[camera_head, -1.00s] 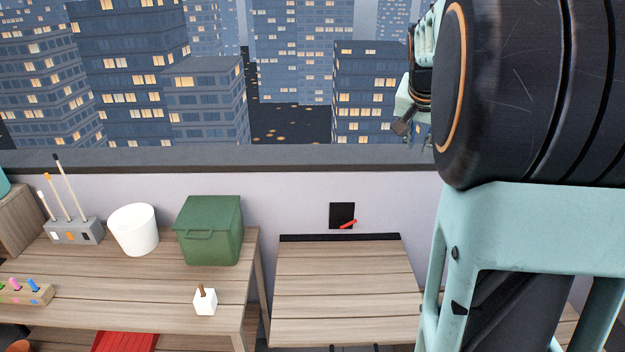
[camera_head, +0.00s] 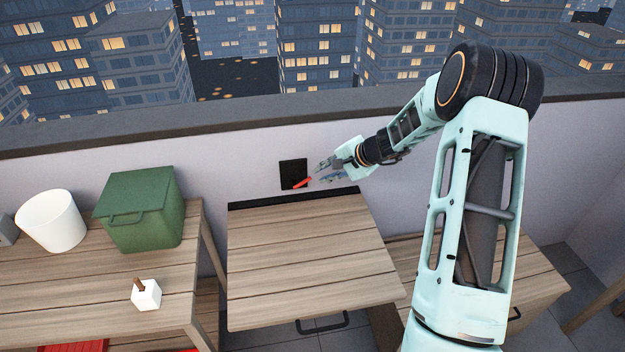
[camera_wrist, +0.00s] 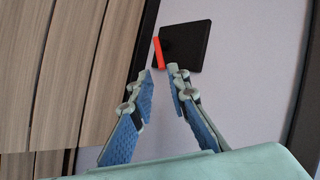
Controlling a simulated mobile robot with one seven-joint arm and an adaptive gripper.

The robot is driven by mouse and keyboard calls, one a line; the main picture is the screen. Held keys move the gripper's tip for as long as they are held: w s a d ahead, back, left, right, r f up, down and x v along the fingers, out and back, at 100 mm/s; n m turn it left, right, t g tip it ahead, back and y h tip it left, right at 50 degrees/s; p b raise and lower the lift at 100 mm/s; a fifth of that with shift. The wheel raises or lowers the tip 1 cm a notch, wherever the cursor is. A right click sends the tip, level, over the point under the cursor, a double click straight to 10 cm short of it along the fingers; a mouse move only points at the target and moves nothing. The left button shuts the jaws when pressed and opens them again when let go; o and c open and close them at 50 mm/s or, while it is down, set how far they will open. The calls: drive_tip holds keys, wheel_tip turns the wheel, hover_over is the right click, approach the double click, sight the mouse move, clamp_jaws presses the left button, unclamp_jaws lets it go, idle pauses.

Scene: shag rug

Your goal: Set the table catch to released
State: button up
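The table catch is a black square plate (camera_head: 293,173) on the wall with a red lever (camera_head: 303,183) at its lower right. It sits just above the back edge of the wooden fold-out table (camera_head: 300,260), which lies level. In the wrist view the red lever (camera_wrist: 158,53) lies along the edge of the black plate (camera_wrist: 187,45), just beyond my fingertips. My gripper (camera_head: 322,172) is just right of the lever, close to the wall. In the wrist view my gripper (camera_wrist: 162,75) has its two blue-padded fingers apart with nothing between them.
A green lidded bin (camera_head: 140,210), a white bucket (camera_head: 52,222) and a small white block with a brown peg (camera_head: 146,294) stand on the left table. A lower wooden bench (camera_head: 520,270) is at the right. The fold-out table's top is bare.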

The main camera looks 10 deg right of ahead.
sight(306, 181)
drive_tip(key=p+x, duration=0.1)
drive_tip(key=x, duration=0.8)
drive_tip(key=shift+w+a+f, duration=0.15)
drive_tip(key=shift+f, duration=0.1)
clamp_jaws()
